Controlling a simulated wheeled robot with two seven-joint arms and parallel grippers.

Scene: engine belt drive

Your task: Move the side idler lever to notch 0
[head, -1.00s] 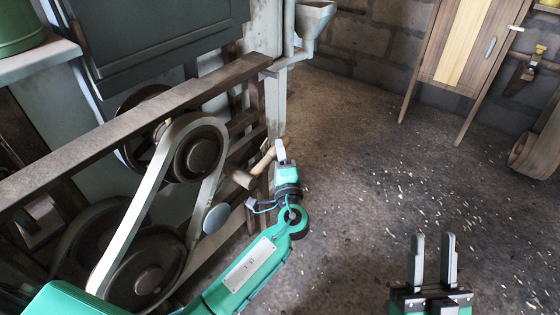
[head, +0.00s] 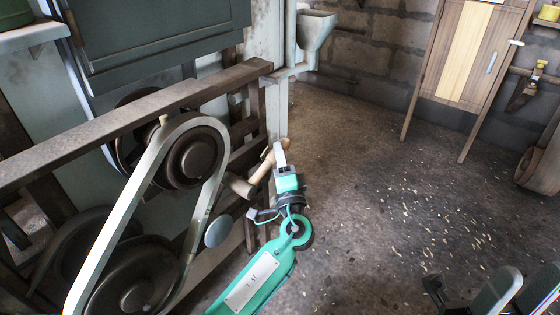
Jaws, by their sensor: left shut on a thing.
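A wooden lever handle (head: 263,167) sticks out at the right side of the belt drive, by the end of the wooden frame. My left gripper (head: 281,154) is shut on its outer end. A second, thicker wooden piece (head: 238,185) sits at its lower left; how the two join is unclear. A small grey disc (head: 218,231), perhaps the side idler, stands beside the right run of the pale belt (head: 140,210). No notches or numbers can be made out. My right gripper (head: 522,288) is at the bottom right corner, partly cut off, its fingers apart and empty.
A dark upper pulley (head: 192,158) and a large lower pulley (head: 134,282) carry the belt. A wooden beam (head: 130,118) crosses above. A grey hopper (head: 315,35) stands behind. A wooden cabinet (head: 465,60) is at the back right. The floor (head: 370,190) between is open.

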